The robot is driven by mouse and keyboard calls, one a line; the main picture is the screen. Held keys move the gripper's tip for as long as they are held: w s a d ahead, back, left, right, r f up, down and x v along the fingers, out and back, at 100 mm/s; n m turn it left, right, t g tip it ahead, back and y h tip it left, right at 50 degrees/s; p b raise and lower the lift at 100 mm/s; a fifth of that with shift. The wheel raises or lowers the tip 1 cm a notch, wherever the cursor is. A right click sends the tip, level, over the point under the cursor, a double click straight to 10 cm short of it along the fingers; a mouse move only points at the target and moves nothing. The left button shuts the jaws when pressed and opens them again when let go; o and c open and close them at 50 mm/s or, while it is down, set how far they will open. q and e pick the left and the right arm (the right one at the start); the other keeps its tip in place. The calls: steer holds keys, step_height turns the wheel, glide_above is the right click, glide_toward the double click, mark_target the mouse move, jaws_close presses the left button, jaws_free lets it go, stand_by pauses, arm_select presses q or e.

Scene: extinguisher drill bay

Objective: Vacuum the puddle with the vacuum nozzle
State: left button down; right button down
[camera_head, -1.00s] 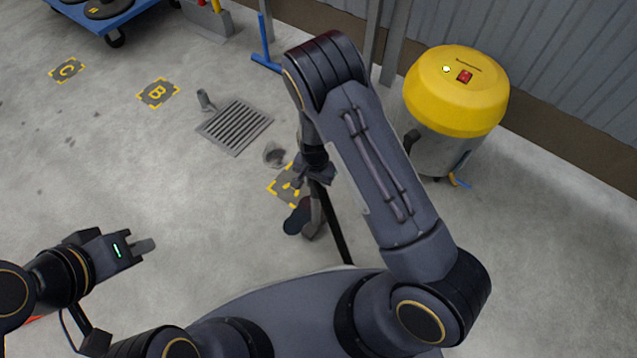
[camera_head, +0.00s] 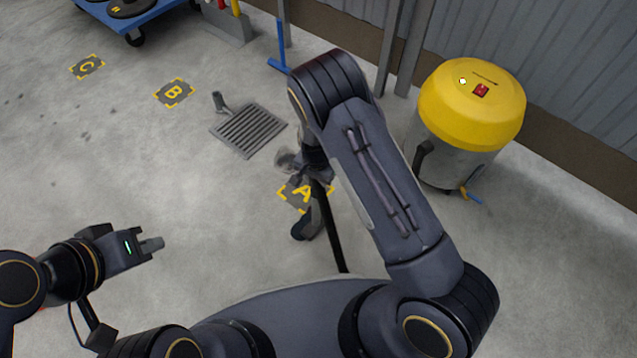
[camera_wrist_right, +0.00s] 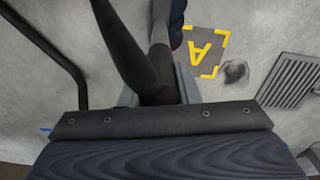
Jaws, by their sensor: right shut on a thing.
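A small dark patch (camera_head: 285,160), which looks like the puddle, lies on the floor beside the yellow A mark, partly hidden by my right gripper. It shows whole in the right wrist view (camera_wrist_right: 235,72). My right gripper (camera_head: 316,176) points down beside the patch and is shut on the dark vacuum nozzle tube (camera_wrist_right: 122,50). The tube's working end is not clear to see. A dark, rounded piece (camera_head: 303,225) hangs just below the gripper.
The yellow-topped vacuum (camera_head: 470,100) stands at right by the wall. A floor drain grate (camera_head: 248,131) lies beyond the patch. A blue cart (camera_head: 125,20) stands at the back left. The left floor is open.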

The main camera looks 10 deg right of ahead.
steer(key=shift+w+a+b, duration=0.25)
steer(key=shift+w+a, duration=0.55)
steer(key=shift+w, duration=0.25)
steer(key=shift+w+a+b, duration=0.25)
steer(key=shift+w+a, duration=0.55)
steer(key=shift+w, duration=0.2)
steer(key=shift+r, duration=0.1)
step_height(320, 180, up, 8)
steer(key=p, duration=0.5)
steer(key=shift+p, duration=0.35)
